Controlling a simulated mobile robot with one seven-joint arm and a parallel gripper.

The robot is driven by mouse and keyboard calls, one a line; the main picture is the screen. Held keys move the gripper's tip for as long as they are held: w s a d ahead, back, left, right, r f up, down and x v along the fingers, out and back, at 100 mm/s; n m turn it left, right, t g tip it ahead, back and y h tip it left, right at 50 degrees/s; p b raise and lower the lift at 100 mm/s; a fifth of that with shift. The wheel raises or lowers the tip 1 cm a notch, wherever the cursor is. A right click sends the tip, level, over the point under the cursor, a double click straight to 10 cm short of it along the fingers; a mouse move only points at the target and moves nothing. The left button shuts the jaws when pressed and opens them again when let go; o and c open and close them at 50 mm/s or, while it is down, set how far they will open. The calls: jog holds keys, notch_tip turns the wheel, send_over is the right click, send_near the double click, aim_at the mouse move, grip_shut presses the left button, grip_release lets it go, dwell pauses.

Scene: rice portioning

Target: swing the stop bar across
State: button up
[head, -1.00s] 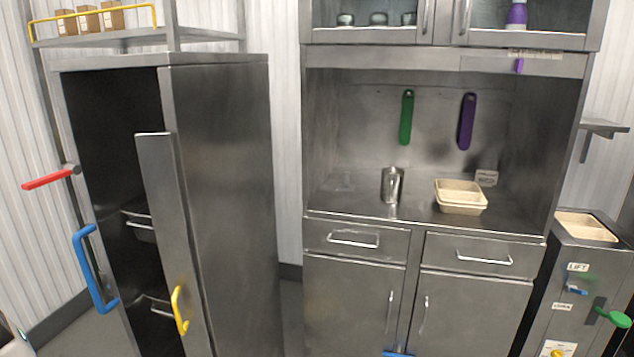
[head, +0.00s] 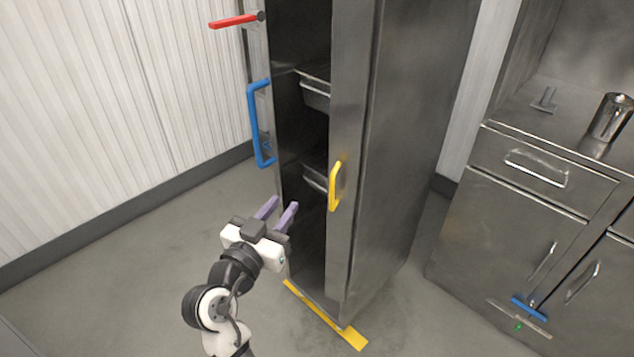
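A red bar (head: 233,21) sticks out to the left from a dark pivot at the cabinet's left front edge, high in the head view. It points away from the cabinet opening. The tall steel cabinet (head: 416,130) has its front partly open, with a narrow panel bearing a yellow handle (head: 335,187) on the right. A blue handle (head: 254,122) is on the left side below the red bar. My gripper (head: 281,207) is open and empty, its two purple fingers apart. It is well below the red bar, in front of the cabinet's lower opening.
Metal trays (head: 314,92) sit inside the cabinet. A yellow strip (head: 326,316) lies on the floor at its foot. A steel counter with drawers (head: 524,165) stands at right, bearing a metal canister (head: 611,117). The floor to the left is clear.

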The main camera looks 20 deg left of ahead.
aim_at(331, 190)
jog(key=w+d+f+h+p, duration=0.1)
jog(key=w, duration=0.3)
jog(key=w+d+f+m+h+p, duration=0.1)
jog(key=w+d, duration=0.1)
jog(key=w, duration=0.3)
jog(key=w+d+f+h+p, duration=0.1)
jog(key=w+d+p, duration=0.1)
jog(key=w, duration=0.2)
jog(key=shift+w+f+m+g, duration=0.1)
jog(key=shift+w+m+g, duration=0.15)
jog(key=shift+m+g, duration=0.15)
grip_shut()
